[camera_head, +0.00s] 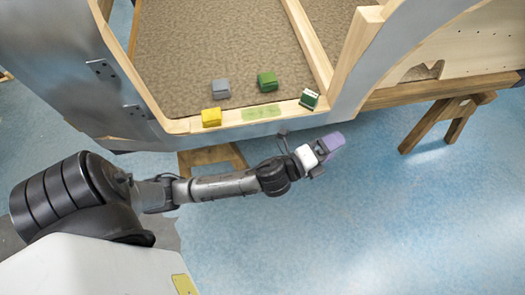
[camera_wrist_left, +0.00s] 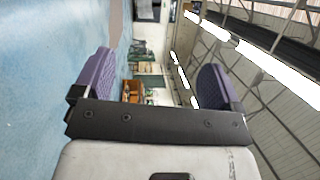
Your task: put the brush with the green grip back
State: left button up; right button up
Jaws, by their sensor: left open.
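A small dark green and white item (camera_head: 309,99) sits tilted on the right end of the wooden sill; it may be the brush with the green grip, but it is too small to be sure. A green block-shaped item (camera_head: 267,82) lies on the brown panel behind the sill. A flat light green patch (camera_head: 261,113) marks the middle of the sill. My left gripper (camera_head: 331,145) with purple fingers is in front of the frame, to the right of and nearer than the sill, touching nothing. The left wrist view shows its two fingers (camera_wrist_left: 158,82) wide apart with nothing between.
A yellow block-shaped item (camera_head: 211,117) sits on the sill's left end, and a grey one (camera_head: 221,88) lies on the brown panel. Grey curved frame sides (camera_head: 135,92) rise on both sides of the opening. A wooden trestle (camera_head: 440,125) stands right. Blue floor is clear in front.

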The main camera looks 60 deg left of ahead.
pick_arm(q)
jog(key=s+a+f+n+g+y, duration=0.45)
jog(key=s+f+n+g, duration=0.35)
jog(key=s+f+n, duration=0.45)
jog(key=s+f+n+g+h, duration=0.1)
jog(key=s+f+n+g, duration=0.1)
jog(key=s, duration=0.4)
jog(key=s+f+n+g+h, duration=0.1)
jog(key=s+n+g, duration=0.3)
jog(key=s, duration=0.3)
jog(key=shift+s+f+g, duration=0.3)
jog(key=shift+f+g, duration=0.05)
jog(key=shift+g, duration=0.25)
jog(key=shift+r, duration=0.1)
notch_tip(320, 180, up, 43)
jog(key=p, duration=4.3)
jog(key=shift+r, duration=0.1)
